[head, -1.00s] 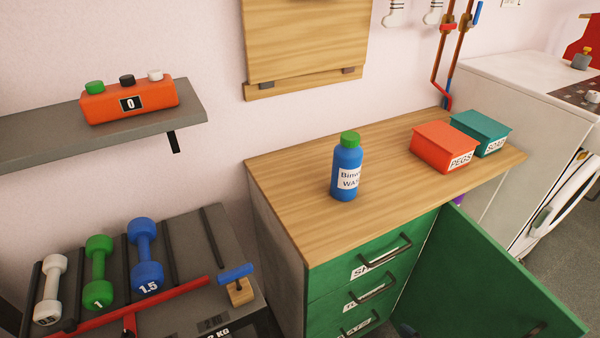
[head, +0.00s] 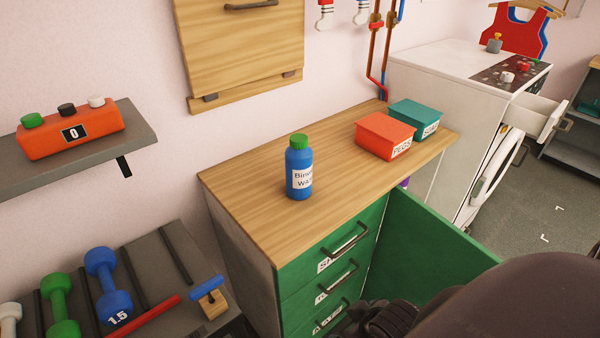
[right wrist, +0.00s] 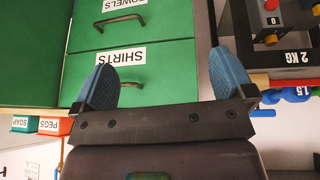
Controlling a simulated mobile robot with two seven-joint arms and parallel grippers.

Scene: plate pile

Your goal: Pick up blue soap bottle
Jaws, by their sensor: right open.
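The blue soap bottle (head: 299,168) with a green cap and a white label stands upright on the wooden counter top (head: 240,185), left of the two boxes. My right arm comes into the head view at the bottom right, low in front of the green drawers. The right wrist view shows my right gripper (right wrist: 164,82) open, its two blue fingertips apart and empty, facing the green drawer fronts. The bottle is not visible in the right wrist view. My left gripper is not in view.
A red pegs box (head: 384,136) and a teal box (head: 414,117) stand at the counter's right. A green cabinet door (head: 425,235) hangs open below. A dumbbell rack (head: 150,265) is at lower left. The counter around the bottle is clear.

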